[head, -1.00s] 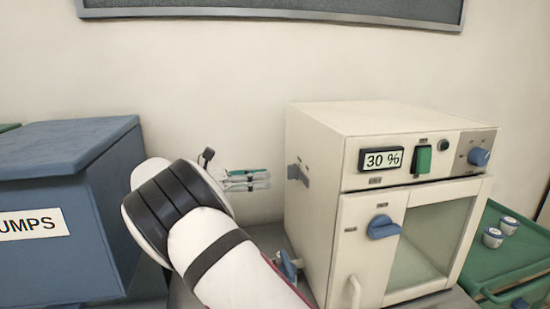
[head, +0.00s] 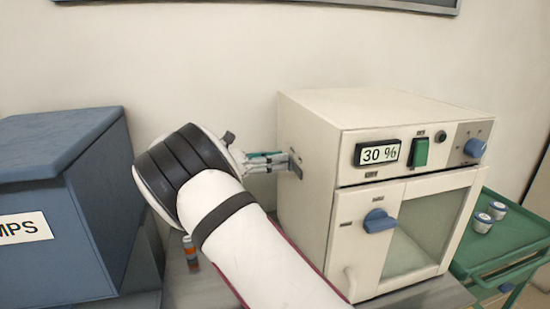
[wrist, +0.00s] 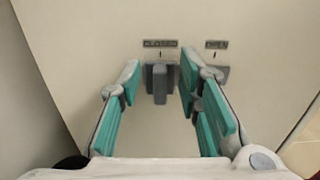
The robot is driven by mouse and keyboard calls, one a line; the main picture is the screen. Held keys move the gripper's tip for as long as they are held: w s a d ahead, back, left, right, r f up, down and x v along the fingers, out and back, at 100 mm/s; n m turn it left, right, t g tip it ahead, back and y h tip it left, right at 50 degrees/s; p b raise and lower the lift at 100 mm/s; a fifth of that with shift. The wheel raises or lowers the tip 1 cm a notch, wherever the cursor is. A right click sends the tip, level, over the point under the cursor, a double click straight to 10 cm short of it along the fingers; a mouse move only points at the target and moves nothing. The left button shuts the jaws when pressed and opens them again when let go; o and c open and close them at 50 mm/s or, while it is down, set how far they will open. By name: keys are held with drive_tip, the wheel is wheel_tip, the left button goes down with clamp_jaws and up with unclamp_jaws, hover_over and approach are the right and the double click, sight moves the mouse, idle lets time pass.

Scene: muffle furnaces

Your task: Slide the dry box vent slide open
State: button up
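The dry box (head: 308,195) is a cream cabinet with a 30 % display and a glazed front door. Its vent slide is on the left side wall, and my gripper partly covers it in the head view. In the wrist view the grey slide knob (wrist: 160,82) sits below the CLOSED label (wrist: 160,43). The OPEN label (wrist: 216,44) is to its right. My gripper (wrist: 160,68) is open, its teal-padded fingertips on either side of the knob. The right finger looks nearer to it; I cannot tell whether it touches. My gripper (head: 288,162) reaches the side wall in the head view.
A blue bin (head: 60,180) with a partly visible label stands at the left. A small orange-banded cylinder (head: 190,252) stands behind my arm. A green cart (head: 510,245) with two small jars (head: 489,216) is at the right. The box's blue door knob (head: 378,220) faces front.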

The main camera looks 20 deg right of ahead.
clamp_jaws()
drive_tip(key=s+p, duration=0.3)
drive_tip(key=s, duration=0.2)
drive_tip(key=shift+s+r+p, duration=0.15)
drive_tip(key=shift+p, duration=0.25)
drive_tip(key=shift+s+p, duration=0.35)
drive_tip(key=shift+s, duration=0.2)
drive_tip(key=shift+f, duration=0.2)
